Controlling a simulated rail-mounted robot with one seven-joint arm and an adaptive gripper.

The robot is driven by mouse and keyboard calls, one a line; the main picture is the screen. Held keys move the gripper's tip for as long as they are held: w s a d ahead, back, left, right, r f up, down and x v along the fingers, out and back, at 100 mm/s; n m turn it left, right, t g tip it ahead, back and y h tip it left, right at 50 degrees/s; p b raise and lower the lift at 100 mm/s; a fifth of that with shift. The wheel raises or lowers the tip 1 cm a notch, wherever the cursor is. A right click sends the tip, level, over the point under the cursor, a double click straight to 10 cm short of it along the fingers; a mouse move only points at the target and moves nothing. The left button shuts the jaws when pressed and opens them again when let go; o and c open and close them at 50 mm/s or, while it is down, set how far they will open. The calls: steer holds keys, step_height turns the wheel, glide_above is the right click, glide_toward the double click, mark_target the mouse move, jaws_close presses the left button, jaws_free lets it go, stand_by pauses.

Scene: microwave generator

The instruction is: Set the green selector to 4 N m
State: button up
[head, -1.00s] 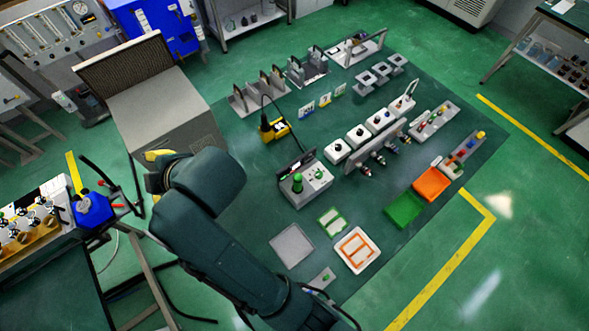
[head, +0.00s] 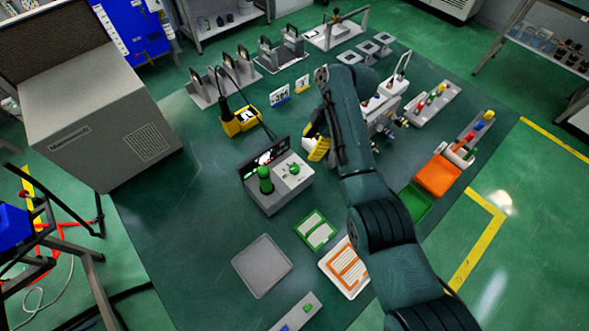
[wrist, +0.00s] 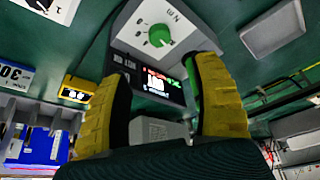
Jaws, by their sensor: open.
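The green selector (head: 294,169) is a round knob on a white dial plate on top of a grey control box (head: 272,203). In the wrist view the green selector (wrist: 159,36) sits beyond and between my fingertips, with dots and "N m" on its dial; its exact setting is too small to read. My gripper (head: 317,146) is just right of the box in the head view, with yellow fingers partly hidden by my arm. In the wrist view my gripper (wrist: 157,75) is open and empty, its fingers apart from the selector.
A tall green cylinder (head: 265,180) stands on the same box beside the selector. A lit display (head: 266,157) rises at its back edge. A yellow device (head: 240,121) with a black cable stands behind. A grey tray (head: 262,266) lies in front. The mat left of the box is clear.

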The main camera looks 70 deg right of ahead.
mark_target(295, 168)
steer(key=b+x, duration=0.2)
steer(key=x, duration=1)
steer(key=shift+w+a+f, duration=0.1)
steer(key=shift+w+f, duration=0.05)
steer(key=shift+f, duration=0.15)
steer(key=shift+c, duration=0.4)
jaws_close()
